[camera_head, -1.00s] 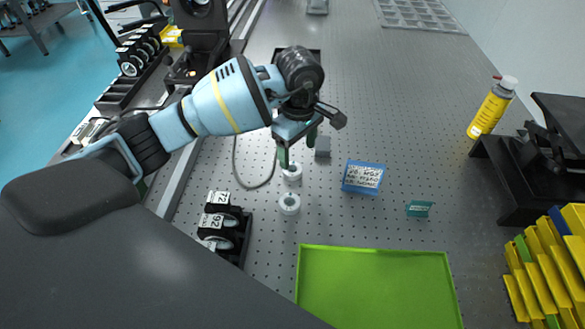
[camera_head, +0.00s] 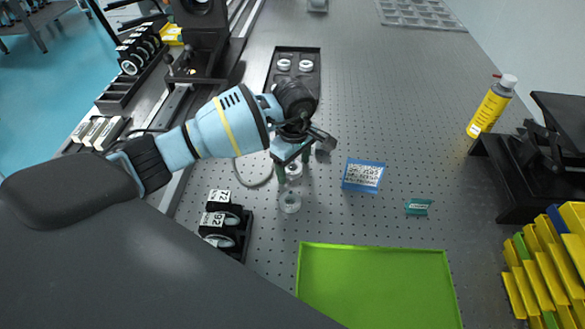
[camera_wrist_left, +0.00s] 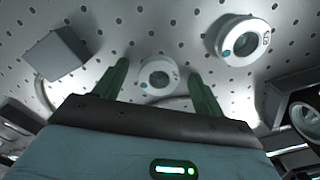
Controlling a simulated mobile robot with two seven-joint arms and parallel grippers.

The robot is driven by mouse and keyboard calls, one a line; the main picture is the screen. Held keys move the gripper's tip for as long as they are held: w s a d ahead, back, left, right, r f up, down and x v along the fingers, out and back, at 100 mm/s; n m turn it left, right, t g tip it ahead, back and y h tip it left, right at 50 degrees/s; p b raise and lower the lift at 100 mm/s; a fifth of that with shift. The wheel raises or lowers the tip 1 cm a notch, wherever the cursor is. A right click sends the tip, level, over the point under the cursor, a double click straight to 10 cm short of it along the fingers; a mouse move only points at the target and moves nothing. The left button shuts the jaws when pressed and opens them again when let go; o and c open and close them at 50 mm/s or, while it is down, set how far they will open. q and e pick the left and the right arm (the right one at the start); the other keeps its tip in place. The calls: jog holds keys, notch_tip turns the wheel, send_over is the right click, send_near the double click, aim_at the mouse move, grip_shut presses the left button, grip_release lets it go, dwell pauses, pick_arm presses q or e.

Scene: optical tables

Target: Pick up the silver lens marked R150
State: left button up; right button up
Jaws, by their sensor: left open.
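Two small ring-shaped lenses lie on the perforated table. The farther lens (camera_head: 295,172) is partly hidden by my left gripper (camera_head: 293,167) in the head view. In the left wrist view this lens (camera_wrist_left: 158,76) shows between the two green fingers of the gripper (camera_wrist_left: 158,72), which are apart and empty. I cannot tell whether they reach down around it. The nearer lens (camera_head: 289,202) lies just in front of the gripper and shows at upper right in the left wrist view (camera_wrist_left: 243,41). I cannot read R150 on either lens. My right gripper is not in view.
A grey block (camera_head: 323,147) stands right of the gripper. A blue-edged label card (camera_head: 363,175) and a small green card (camera_head: 418,207) lie farther right. A black holder with lenses (camera_head: 226,226) is at front left, a green tray (camera_head: 375,285) in front. A black tray (camera_head: 310,85) lies behind.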

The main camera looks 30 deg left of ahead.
aim_at(294, 167)
pick_arm(q)
jog(key=c, duration=1.1)
jog(key=shift+r, duration=0.55)
notch_tip(294, 167, up, 2)
jog(key=shift+w+r, duration=0.1)
jog(key=shift+r, duration=0.15)
jog(key=s+d, duration=0.2)
jog(key=s, duration=0.2)
jog(key=s+d+r, duration=0.1)
jog(key=s+d, duration=0.2)
jog(key=s, duration=0.2)
jog(key=s+d, duration=0.3)
jog(key=s, duration=0.2)
jog(key=shift+d+r+b, duration=0.1)
jog(key=shift+r+b, duration=0.1)
jog(key=shift+b, duration=0.15)
